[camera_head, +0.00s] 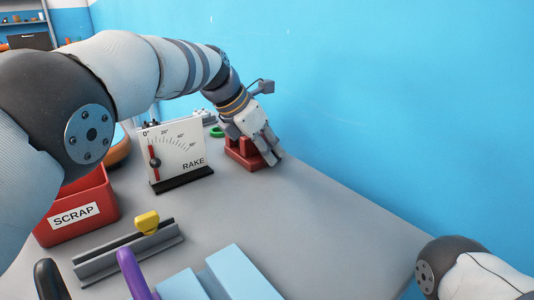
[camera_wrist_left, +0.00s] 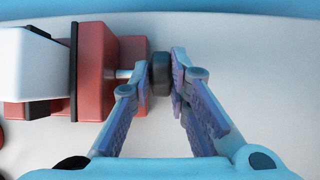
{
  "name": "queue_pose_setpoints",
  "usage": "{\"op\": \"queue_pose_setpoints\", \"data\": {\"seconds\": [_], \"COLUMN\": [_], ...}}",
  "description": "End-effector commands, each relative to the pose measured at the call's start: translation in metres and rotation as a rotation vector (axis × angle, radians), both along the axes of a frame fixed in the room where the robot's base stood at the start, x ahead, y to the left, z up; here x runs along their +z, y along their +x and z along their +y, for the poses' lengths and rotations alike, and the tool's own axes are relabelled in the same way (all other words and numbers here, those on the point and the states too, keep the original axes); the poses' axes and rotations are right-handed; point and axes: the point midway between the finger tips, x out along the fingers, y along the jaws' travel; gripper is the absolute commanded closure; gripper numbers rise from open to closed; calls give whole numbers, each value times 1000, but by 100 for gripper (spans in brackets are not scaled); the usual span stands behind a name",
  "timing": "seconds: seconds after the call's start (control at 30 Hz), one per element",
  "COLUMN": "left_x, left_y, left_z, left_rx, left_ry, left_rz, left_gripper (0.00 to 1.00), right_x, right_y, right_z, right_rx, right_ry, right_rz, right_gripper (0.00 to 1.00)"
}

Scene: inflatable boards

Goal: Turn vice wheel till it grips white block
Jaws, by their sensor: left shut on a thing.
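The red vice (camera_head: 240,152) sits on the grey bench by the blue wall, partly behind my left gripper (camera_head: 272,156). In the left wrist view, the vice's red body (camera_wrist_left: 125,50) has a short pale shaft leading to the dark grey vice wheel (camera_wrist_left: 160,76). My left gripper (camera_wrist_left: 162,80) is shut on the wheel, one finger at each side. The white block (camera_wrist_left: 35,65) is at the left of that view, beside the black-edged jaw (camera_wrist_left: 73,70). They look very close; I cannot tell if they touch. My right gripper is out of view.
A RAKE gauge board (camera_head: 180,155), its red pointer near 0, stands left of the vice. A red SCRAP bin (camera_head: 85,205), a grey rail (camera_head: 125,255) with a yellow knob, a purple handle (camera_head: 132,272) and light-blue boards (camera_head: 225,275) are nearer. The right bench area is clear.

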Motion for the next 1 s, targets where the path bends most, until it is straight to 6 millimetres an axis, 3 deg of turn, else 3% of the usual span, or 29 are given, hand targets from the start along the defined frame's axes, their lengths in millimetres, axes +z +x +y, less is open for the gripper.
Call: {"op": "queue_pose_setpoints", "data": {"seconds": [0.5,0.53,0.57,0.87,1.0], "left_x": [-2,-2,-2,0,20], "left_y": [-1,-1,-1,0,-6], "left_z": [0,0,0,0,10], "left_rx": [-2,-2,-2,0,3], "left_ry": [17,17,17,15,15], "left_rz": [16,16,16,14,12], "left_gripper": [100,81,75,75,75], "right_x": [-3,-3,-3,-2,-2], "right_y": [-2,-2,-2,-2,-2], "right_z": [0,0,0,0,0], "right_rx": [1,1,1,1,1], "right_ry": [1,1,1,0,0], "right_rz": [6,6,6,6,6], "right_gripper": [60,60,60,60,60]}}
